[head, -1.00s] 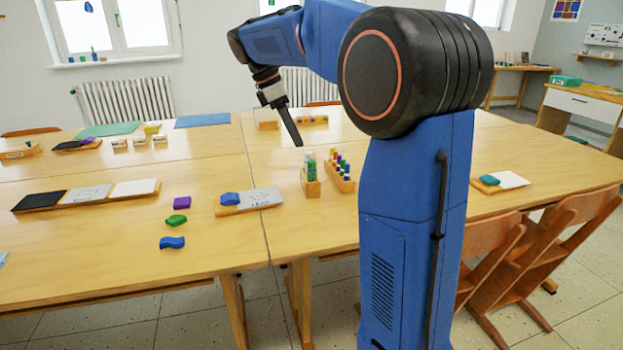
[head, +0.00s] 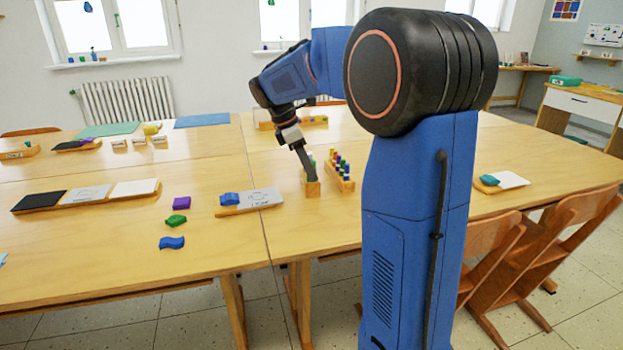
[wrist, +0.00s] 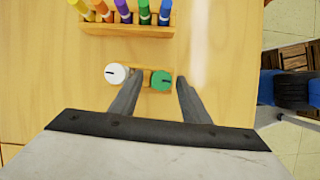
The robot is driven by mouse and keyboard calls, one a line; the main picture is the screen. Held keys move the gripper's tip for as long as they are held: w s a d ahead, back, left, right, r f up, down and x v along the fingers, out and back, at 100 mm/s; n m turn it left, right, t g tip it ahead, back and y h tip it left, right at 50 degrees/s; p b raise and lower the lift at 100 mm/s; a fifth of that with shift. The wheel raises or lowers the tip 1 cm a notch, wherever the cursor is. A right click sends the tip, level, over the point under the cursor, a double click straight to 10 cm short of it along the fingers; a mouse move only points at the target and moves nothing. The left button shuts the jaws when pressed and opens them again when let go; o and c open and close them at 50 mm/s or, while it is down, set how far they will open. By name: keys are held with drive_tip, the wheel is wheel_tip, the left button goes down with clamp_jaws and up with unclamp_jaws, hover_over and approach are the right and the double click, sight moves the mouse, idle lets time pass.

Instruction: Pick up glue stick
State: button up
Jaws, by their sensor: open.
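A small wooden block holder (head: 312,188) stands on the table. The wrist view looks down on two upright round-capped sticks there, one with a white cap (wrist: 116,73) and one with a green cap (wrist: 161,80). They look like glue sticks. My gripper (wrist: 159,76) is open, with the green cap showing between its fingers. The white cap is just outside the left finger. I cannot tell whether the fingers touch the green stick. In the head view my gripper (head: 311,178) comes down in front of the holder and partly hides the sticks.
A rack of colored markers (wrist: 128,27) stands close beside the holder; it also shows in the head view (head: 340,172). A board with a blue piece (head: 230,198) lies to the left. The tabletop between that board and the holder is clear.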

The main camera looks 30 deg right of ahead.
drive_tip(key=shift+d+f, duration=0.1)
drive_tip(key=shift+f, duration=0.1)
clamp_jaws()
drive_tip(key=shift+r, duration=0.15)
wheel_tip(320, 180, up, 10)
drive_tip(key=shift+f, duration=0.1)
idle(0.4)
